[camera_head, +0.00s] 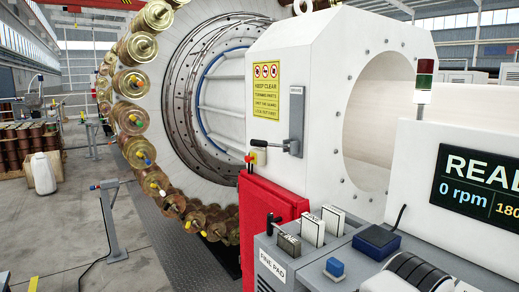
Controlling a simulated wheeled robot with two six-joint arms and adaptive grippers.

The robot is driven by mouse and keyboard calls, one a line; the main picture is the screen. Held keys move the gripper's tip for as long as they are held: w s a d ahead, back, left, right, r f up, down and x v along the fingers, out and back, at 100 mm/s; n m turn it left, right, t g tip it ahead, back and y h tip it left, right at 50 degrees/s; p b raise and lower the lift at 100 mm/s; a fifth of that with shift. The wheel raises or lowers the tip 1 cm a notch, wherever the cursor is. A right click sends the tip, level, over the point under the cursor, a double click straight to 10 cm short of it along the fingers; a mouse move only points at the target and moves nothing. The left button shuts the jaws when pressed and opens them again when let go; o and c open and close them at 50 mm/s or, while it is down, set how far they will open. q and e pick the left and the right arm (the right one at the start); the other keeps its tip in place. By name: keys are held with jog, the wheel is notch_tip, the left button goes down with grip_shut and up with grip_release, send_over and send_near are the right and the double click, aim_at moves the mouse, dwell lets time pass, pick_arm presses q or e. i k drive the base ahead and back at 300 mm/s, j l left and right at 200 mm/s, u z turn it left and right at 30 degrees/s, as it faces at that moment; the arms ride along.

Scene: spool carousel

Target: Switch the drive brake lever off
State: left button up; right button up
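A second, short black handle (272,221) stands at the left end of the grey control desk, in front of the red cabinet (268,203). Neither of my grippers is in view, and nothing touches either lever.
A large wheel carrying several brass spools (135,82) stands left of the housing. The grey desk (300,262) holds block-shaped controls and a blue button (335,267). A display (475,188) reads 0 rpm. A post (112,225) stands at left.

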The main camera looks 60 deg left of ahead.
aim_at(253, 142)
jog(key=u, duration=2)
